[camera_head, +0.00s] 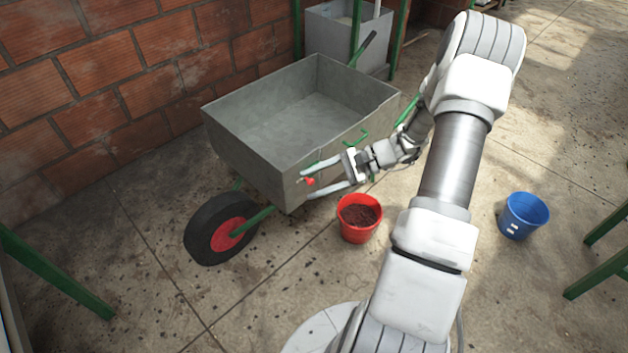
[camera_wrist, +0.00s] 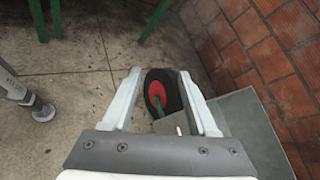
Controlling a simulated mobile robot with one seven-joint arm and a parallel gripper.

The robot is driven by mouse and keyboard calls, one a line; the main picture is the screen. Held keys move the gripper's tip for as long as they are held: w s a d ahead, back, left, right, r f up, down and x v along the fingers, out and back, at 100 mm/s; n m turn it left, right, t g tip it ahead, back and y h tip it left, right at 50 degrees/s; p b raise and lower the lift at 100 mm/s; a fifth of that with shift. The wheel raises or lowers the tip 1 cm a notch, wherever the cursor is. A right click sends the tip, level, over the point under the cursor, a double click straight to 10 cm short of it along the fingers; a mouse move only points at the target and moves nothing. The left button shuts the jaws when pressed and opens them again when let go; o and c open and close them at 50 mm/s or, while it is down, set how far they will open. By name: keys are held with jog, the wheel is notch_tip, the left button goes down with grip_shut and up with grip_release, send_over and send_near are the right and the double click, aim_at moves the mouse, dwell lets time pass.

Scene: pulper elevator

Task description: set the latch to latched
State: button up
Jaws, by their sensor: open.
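A grey wheelbarrow tub (camera_head: 244,152) on a green frame stands by the brick wall. A small red knob (camera_head: 309,181) shows at the tub's near front corner, and a green bar shows close above it; I take these for the latch, but its setting cannot be told. My gripper (camera_head: 307,185) is open, its two long pale fingers reaching to either side of the red knob. Contact cannot be told. In the wrist view, my gripper (camera_wrist: 160,74) has the tub edge (camera_wrist: 240,112) under its right finger; the red knob is not clearly seen there.
The black wheel with red hub (camera_head: 222,230) stands below the tub's front. A red bucket of dark soil (camera_head: 358,232) sits under my gripper. A blue bucket (camera_head: 522,216) is at the right. A grey bin (camera_head: 340,35) stands behind.

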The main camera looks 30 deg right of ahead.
jog(key=d+f+m+t+p, duration=0.2)
jog(key=d+f+m+t, duration=0.4)
jog(key=f+m, duration=0.15)
jog(key=m+t+h+p, duration=0.1)
jog(key=m+t+h, duration=0.55)
jog(key=m, duration=0.25)
send_near(313, 183)
jog(key=shift+n+y, duration=0.35)
jog(key=b+x, duration=0.3)
jog(key=x, duration=0.6)
jog(key=shift+w+r, duration=0.1)
jog(key=shift+c, duration=0.2)
grip_shut()
jog(key=shift+d, duration=0.1)
